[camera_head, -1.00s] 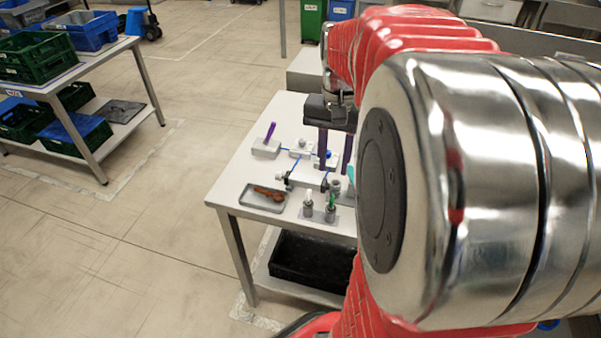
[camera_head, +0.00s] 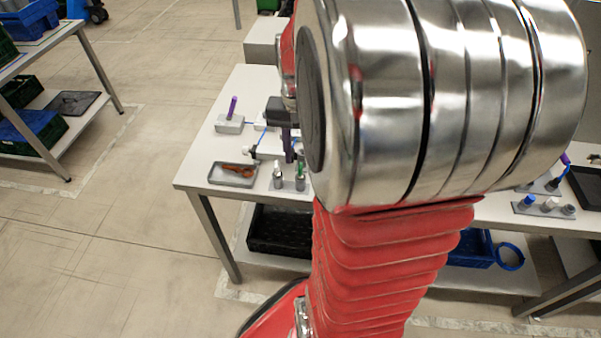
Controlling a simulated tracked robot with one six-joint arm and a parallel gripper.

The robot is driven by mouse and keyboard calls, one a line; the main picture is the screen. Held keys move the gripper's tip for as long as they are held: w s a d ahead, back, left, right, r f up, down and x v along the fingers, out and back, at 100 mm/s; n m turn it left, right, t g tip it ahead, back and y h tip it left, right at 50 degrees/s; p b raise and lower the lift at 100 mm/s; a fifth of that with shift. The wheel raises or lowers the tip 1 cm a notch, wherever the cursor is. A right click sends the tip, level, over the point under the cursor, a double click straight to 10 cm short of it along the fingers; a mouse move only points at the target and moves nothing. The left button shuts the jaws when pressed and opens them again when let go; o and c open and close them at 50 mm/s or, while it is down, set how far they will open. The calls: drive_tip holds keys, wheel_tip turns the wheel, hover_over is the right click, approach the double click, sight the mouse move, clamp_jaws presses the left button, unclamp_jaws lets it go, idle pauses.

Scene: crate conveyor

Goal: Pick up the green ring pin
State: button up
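A small green pin (camera_head: 300,168) stands upright in a grey holder on the near part of the white table (camera_head: 240,95). Whether it has a ring is too small to tell. A white-topped pin (camera_head: 277,168) stands just left of it. My gripper (camera_head: 289,152) points down above and behind the two pins. One dark purple finger shows.
A grey tray (camera_head: 215,179) with a brown-orange item lies left of the pins. A block with a purple pin (camera_head: 233,106) stands farther back. More pins in a holder (camera_head: 548,214) stand at the right. A black crate (camera_head: 262,243) sits on the shelf below.

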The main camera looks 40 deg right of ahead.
sight(300, 166)
drive_tip(key=f, duration=0.4)
drive_tip(key=shift+s+f, duration=0.15)
drive_tip(key=shift+s, duration=0.05)
idle(0.3)
clamp_jaws()
